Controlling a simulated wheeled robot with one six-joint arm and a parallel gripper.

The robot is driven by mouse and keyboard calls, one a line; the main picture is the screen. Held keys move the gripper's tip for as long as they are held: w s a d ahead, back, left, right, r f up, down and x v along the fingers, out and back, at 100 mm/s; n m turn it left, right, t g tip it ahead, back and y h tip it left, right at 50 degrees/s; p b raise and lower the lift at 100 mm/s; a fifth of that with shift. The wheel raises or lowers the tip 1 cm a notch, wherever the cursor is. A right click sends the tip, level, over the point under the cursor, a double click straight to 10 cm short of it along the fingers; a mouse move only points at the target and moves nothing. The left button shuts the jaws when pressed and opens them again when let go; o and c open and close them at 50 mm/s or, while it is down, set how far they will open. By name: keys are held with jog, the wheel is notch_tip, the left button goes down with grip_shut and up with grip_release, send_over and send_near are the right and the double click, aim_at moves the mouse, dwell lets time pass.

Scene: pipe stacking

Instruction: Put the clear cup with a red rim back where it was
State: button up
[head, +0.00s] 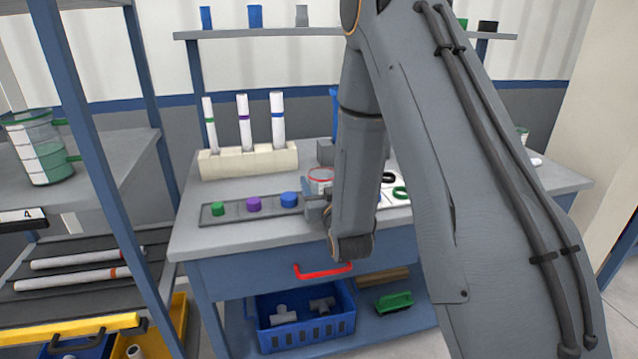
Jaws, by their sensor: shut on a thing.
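The clear cup with a red rim (320,176) is over the workbench (240,250), behind the tray of coloured caps. My gripper (318,202) is at the cup, just left of my forearm, and is shut on it. The fingertips are small in this view and partly hidden by my own wrist. The cup looks upright. I cannot tell whether its base touches the bench. My arm hides much of the bench's right side.
A cream rack (248,161) with three white tubes stands at the back left. A dark tray (236,210) holds green, purple and blue caps. Green and black rings (400,192) lie right of my forearm. A shelf unit (90,140) with a green-marked jug (38,148) stands left.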

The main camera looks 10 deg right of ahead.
jog(key=shift+f, duration=0.45)
jog(key=o, duration=1.4)
jog(key=shift+r, duration=0.65)
jog(key=s+p, duration=0.1)
jog(key=s, duration=1.1)
jog(key=shift+p, duration=0.35)
jog(key=shift+s+f, duration=0.1)
jog(key=shift+s, duration=0.05)
